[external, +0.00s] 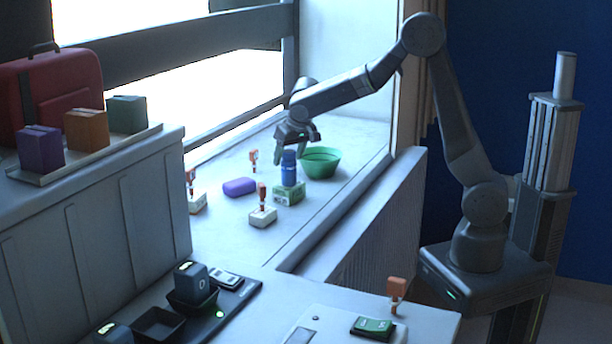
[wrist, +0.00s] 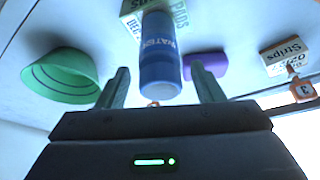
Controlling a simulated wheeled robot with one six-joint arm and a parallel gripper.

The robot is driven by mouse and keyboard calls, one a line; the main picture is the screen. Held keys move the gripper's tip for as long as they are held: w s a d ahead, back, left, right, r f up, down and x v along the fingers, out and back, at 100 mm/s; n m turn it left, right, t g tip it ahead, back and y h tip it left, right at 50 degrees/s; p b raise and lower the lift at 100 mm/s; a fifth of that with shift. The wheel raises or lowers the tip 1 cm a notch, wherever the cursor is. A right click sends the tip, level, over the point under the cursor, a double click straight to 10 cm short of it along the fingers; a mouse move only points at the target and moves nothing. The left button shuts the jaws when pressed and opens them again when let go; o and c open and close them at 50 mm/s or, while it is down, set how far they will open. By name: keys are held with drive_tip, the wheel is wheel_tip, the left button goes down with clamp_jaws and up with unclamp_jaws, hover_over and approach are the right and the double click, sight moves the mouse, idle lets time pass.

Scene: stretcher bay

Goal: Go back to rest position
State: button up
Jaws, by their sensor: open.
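My gripper (external: 296,146) is at the end of my outstretched arm over the window sill, beside a blue bottle (external: 289,168). In the wrist view my gripper (wrist: 160,88) is open, with one finger on each side of the blue bottle (wrist: 160,60) in the picture. The bottle stands upright on a green and white box (external: 288,193).
A green bowl (external: 321,163) stands right of the bottle. A ledge at left holds several coloured boxes (external: 87,128) and a red case (external: 60,90). A counter (external: 420,322) is in front.

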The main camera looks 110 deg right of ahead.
wheel_tip(320, 180, up, 7)
drive_tip(key=shift+w+f, duration=0.15)
drive_tip(key=w+a+f+n+t+y+p, duration=0.1)
drive_tip(key=w+a+f+n+p, duration=0.2)
drive_tip(key=w+a, duration=0.75)
drive_tip(key=w+a+f+n+t+y+p, duration=0.1)
drive_tip(key=w+a+f+n+p, duration=0.1)
drive_tip(key=w+a+n, duration=0.65)
drive_tip(key=f+m, duration=0.1)
drive_tip(key=f, duration=0.2)
drive_tip(key=w+a+f+m, duration=0.1)
drive_tip(key=f, duration=0.3)
drive_tip(key=w+a+f+m+p, duration=0.1)
drive_tip(key=f, duration=0.2)
drive_tip(key=shift+f, duration=0.15)
drive_tip(key=shift+s+a+r, duration=0.1)
drive_tip(key=shift+s+r, duration=0.05)
drive_tip(key=shift+r, duration=0.1)
